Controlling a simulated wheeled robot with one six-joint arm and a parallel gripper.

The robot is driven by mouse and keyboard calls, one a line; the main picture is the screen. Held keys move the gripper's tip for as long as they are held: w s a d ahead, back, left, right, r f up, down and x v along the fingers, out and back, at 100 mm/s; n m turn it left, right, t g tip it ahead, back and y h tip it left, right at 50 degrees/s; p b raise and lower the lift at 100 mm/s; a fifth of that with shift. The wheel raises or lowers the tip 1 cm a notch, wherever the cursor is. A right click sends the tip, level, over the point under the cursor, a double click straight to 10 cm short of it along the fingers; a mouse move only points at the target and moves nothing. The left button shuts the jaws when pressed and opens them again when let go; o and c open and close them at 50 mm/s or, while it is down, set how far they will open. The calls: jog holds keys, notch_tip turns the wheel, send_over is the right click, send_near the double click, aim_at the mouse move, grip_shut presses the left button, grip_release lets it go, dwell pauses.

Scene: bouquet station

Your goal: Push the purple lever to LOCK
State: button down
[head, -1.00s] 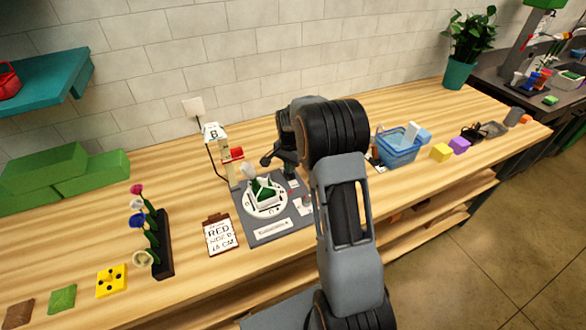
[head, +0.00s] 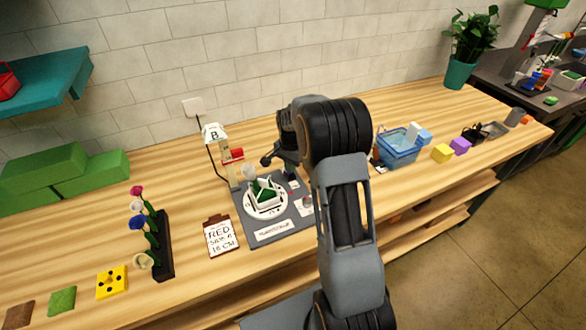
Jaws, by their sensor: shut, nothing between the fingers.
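No purple lever can be made out in the head view; it may be hidden behind my arm. The bouquet station is a grey base board (head: 262,234) with a round white dial plate (head: 265,212) and a green and white piece (head: 264,191) on it. My gripper (head: 266,161) is a small dark shape above the far side of the board, pointing left. It is shut and holds nothing. My arm covers the right part of the board.
A post with a red part (head: 233,155) and a "B" sign (head: 213,132) stands behind the board. A clipboard (head: 220,236) and a flower rack (head: 160,246) are to the left. A blue basket (head: 399,148) and a purple block (head: 460,146) are to the right.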

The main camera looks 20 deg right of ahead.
jog(key=shift+w+r, duration=0.45)
jog(key=shift+r, duration=0.2)
jog(key=shift+d+r+p, duration=0.1)
jog(key=shift+r+p, duration=0.9)
jog(key=shift+r, duration=0.05)
notch_tip(320, 180, up, 3)
jog(key=shift+s+r+p, duration=0.1)
jog(key=shift+p, duration=0.95)
jog(key=s+a+r+n+t, duration=0.1)
jog(key=s+a+r+n, duration=0.2)
jog(key=s, duration=0.5)
jog(key=s+a+r+n+t+b, duration=0.1)
jog(key=s+a+r+n+t, duration=0.1)
jog(key=s+r+n, duration=0.3)
jog(key=s+a+r+n+t, duration=0.2)
jog(key=s+a+r+n, duration=0.1)
jog(key=s, duration=0.7)
jog(key=shift+s+a+r+n, duration=0.4)
jog(key=shift+a+r, duration=0.2)
jog(key=shift+a, duration=0.35)
